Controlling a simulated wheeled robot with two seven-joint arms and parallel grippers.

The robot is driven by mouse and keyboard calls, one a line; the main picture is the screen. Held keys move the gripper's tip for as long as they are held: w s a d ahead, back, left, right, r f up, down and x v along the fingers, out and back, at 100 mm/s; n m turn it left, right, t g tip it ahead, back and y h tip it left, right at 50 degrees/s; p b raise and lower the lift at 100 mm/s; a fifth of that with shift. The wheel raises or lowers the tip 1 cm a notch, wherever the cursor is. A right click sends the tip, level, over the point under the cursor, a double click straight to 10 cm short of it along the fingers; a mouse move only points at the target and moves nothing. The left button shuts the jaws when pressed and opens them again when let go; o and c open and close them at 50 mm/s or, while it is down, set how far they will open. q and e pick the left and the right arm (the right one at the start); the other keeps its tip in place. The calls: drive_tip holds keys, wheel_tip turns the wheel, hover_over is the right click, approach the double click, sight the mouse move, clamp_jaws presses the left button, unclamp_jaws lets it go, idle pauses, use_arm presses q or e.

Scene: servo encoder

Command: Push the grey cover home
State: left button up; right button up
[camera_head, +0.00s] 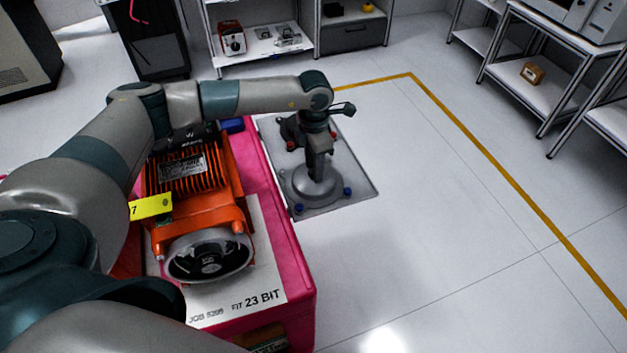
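A grey round cover (312,187) with a domed middle lies on a grey plate (362,183) to the right of the pink cart. My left gripper (318,172) points straight down over the cover's middle, and its fingertips meet or nearly meet the top. I cannot tell if the fingers grip it. The orange finned servo motor (190,185) lies on the cart, its round dark end (208,257) with a grey rim facing the front. My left arm passes over the motor's far end. My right gripper is not in view.
The pink cart (285,255) carries a white sheet marked "FIT 23 BIT" (262,300) and a yellow tag (151,207). Red and blue knobs sit on the plate around the cover. Shelves (540,75) stand far off, and the floor at right is clear.

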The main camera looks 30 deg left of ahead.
use_arm(q)
clamp_jaws()
drive_tip(key=shift+r+p, duration=1.55)
drive_tip(key=shift+r, duration=2)
drive_tip(key=shift+s+d+r+m, duration=0.3)
drive_tip(key=shift+d+m, duration=0.25)
drive_tip(key=shift+m, duration=0.35)
drive_tip(key=s+d+r+m+b, duration=0.2)
drive_tip(key=s+m, duration=0.5)
drive_tip(key=m, duration=0.6)
drive_tip(key=s+d+r+m+b, duration=0.1)
drive_tip(key=s+d+r+m, duration=0.4)
drive_tip(key=m, duration=0.8)
drive_tip(key=shift+s+d+b, duration=0.4)
drive_tip(key=shift+s+d, duration=0.15)
drive_tip(key=shift+s, duration=0.9)
drive_tip(key=shift+s+r, duration=0.1)
